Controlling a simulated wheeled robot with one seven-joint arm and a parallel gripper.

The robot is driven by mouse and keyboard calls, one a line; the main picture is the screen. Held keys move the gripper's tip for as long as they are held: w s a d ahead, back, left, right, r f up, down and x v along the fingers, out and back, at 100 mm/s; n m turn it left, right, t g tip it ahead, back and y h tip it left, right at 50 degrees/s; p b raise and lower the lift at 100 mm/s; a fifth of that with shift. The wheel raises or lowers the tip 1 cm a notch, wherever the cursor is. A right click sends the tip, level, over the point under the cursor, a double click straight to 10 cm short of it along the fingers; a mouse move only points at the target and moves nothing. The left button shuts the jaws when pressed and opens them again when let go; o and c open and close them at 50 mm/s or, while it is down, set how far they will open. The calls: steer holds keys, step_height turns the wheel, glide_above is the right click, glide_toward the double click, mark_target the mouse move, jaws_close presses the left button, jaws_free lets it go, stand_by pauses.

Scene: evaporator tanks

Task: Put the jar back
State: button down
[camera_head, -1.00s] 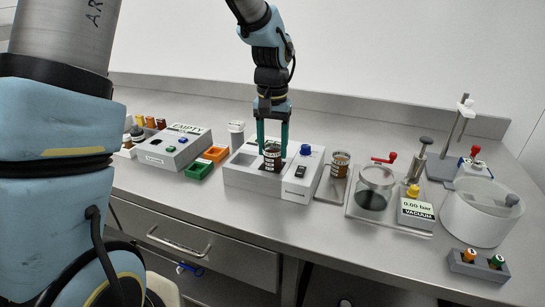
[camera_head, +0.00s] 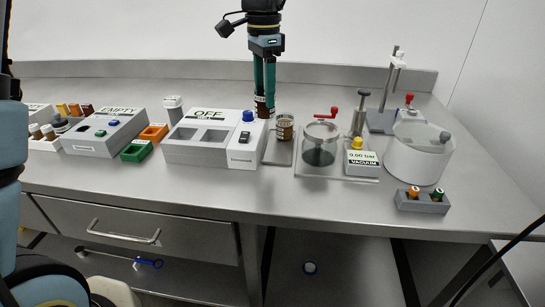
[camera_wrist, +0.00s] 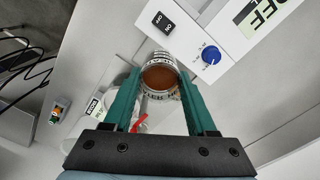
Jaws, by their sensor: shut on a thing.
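My gripper (camera_head: 264,88) is shut on a small brown jar (camera_head: 262,107), upright behind the right end of the white OFF box (camera_head: 215,150). In the wrist view the held jar (camera_wrist: 160,78) sits between the green fingers, its top round and brown, with a lettered band on its side. A similar brown jar (camera_head: 285,128) stands on a small metal plate (camera_head: 279,155) just right of the box. The box has two rectangular wells on top, a blue knob (camera_head: 247,116) and a black switch (camera_head: 244,136). Whether the held jar touches anything cannot be told.
The EMPTY box (camera_head: 104,132) and green (camera_head: 137,151) and orange (camera_head: 153,133) trays are at left. The front counter strip is clear.

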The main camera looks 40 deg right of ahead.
steer(key=shift+s+d+f+m, duration=0.25)
steer(key=shift+s+d+m, duration=0.45)
steer(key=shift+m, duration=0.2)
step_height(320, 180, down, 10)
steer(key=shift+r+p, duration=0.1)
steer(key=shift+p, duration=0.6)
steer(key=shift+c, duration=1)
jaws_free()
step_height(320, 180, up, 12)
steer(key=shift+b, duration=0.7)
